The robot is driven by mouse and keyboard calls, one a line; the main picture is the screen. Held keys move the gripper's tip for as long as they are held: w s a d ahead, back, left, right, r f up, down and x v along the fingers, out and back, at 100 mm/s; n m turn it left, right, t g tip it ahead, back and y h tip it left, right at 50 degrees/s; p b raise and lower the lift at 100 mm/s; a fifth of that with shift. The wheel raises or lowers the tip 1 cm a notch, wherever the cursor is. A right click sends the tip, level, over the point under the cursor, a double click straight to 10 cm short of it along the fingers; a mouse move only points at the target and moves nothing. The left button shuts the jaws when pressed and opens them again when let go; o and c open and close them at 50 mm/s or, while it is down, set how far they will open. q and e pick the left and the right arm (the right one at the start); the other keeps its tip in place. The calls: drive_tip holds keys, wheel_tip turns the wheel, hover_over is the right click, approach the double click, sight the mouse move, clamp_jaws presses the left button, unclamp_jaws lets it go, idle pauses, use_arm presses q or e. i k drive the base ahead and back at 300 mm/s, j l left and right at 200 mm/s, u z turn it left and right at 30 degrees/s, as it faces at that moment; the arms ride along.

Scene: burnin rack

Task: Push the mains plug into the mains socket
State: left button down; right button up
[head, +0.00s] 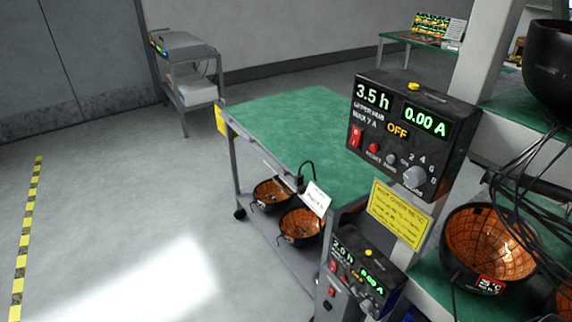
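A small black object (299,183) with a looping black cable (309,164) is at the front edge of the green-topped cart (290,118). It looks like a plug or a socket, but I cannot tell which. A white tag (317,198) with print too small to read is beside it. I cannot make out a separate mains socket. Neither of my grippers is in view.
A black control box (411,128) reading 3.5 h, 0.00 A and OFF is on the rack post, above a similar box (358,276). Black bowls with orange insides (301,227) sit on the cart's lower shelf. Dark cables (540,205) hang at right. Floor at left is clear.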

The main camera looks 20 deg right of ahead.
sight(299, 180)
drive_tip(key=i, duration=3.8)
drive_tip(key=z, duration=4)
